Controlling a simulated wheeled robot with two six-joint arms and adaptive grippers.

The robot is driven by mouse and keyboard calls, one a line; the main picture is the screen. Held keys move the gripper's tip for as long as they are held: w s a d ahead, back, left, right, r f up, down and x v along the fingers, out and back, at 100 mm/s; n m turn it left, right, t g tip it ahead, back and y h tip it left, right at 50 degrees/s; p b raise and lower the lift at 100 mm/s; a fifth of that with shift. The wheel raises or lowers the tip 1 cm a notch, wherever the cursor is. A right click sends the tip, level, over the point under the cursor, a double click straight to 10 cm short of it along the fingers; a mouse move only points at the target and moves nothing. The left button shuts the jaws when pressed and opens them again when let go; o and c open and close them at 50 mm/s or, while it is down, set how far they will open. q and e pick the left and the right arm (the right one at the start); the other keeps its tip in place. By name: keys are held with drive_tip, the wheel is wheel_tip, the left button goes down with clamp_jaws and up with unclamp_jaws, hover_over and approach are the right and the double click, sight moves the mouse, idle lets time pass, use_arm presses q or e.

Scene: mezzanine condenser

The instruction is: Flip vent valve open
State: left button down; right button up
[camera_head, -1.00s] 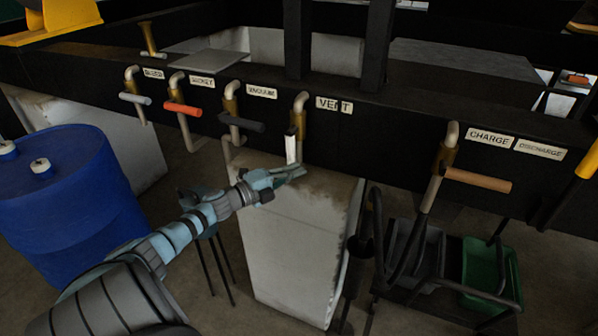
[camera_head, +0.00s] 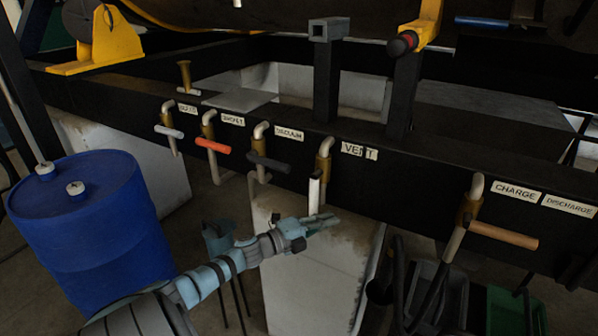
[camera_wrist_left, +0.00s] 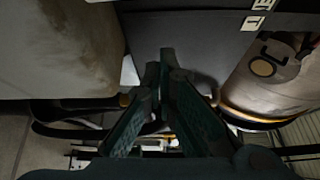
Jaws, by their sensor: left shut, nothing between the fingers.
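The vent valve (camera_head: 324,163) is a brass body on a bent pipe, just left of the VENT label (camera_head: 359,151) on the black beam. Its white handle (camera_head: 314,193) hangs straight down. My left gripper (camera_head: 332,221) is shut and empty, just below and slightly right of the handle's lower end. I cannot tell whether it touches the handle. In the left wrist view the closed fingers (camera_wrist_left: 166,62) meet near the centre, and part of a label (camera_wrist_left: 258,14) shows above them. The right gripper is out of view.
Valves with grey, orange (camera_head: 212,146) and black (camera_head: 270,163) handles sit left along the beam. A tan-handled charge valve (camera_head: 503,236) sits right. A blue drum (camera_head: 90,225) stands left, and a pale block (camera_head: 310,275) is below the gripper.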

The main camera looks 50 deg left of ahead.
use_arm(q)
drive_tip(key=s+a+p, duration=0.2)
drive_tip(key=s+p, duration=0.1)
drive_tip(key=s, duration=0.6)
drive_tip(key=shift+s+f, duration=0.15)
drive_tip(key=shift+a, duration=0.15)
